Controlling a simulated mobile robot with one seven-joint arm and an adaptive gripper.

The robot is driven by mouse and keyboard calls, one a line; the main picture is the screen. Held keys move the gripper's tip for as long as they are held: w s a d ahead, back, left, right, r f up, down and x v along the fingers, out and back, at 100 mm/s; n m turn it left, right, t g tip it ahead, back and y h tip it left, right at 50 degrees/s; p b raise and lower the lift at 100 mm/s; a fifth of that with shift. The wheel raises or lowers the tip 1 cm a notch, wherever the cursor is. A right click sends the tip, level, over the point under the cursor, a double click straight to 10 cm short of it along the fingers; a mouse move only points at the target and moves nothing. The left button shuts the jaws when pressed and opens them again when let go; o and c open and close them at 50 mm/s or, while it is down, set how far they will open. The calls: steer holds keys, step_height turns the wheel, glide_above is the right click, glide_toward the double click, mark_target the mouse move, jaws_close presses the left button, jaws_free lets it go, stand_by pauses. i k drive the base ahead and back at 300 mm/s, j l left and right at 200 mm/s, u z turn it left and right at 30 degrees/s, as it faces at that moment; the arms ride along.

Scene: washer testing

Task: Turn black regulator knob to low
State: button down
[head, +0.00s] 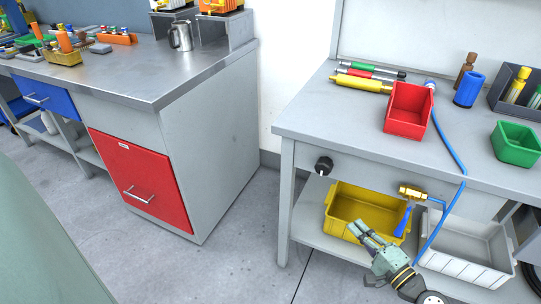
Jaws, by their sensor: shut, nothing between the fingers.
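The black regulator knob (324,166) sticks out from the front face of the right workbench, near its left corner. A small light mark shows at its lower edge, but its setting is too small to read. My gripper (360,229) is shut and empty. It is in front of the bench, below and to the right of the knob and clearly apart from it. In the picture its fingertips overlap the yellow bin (344,200) on the lower shelf.
A brass valve (410,191) with a blue handle and a blue hose (452,150) hangs at the bench front, right of the knob. A white crate (462,270) stands on the lower shelf. A red-drawer cabinet (150,180) stands left, with open floor between.

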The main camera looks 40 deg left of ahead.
mark_target(323, 166)
steer(key=u, duration=0.7)
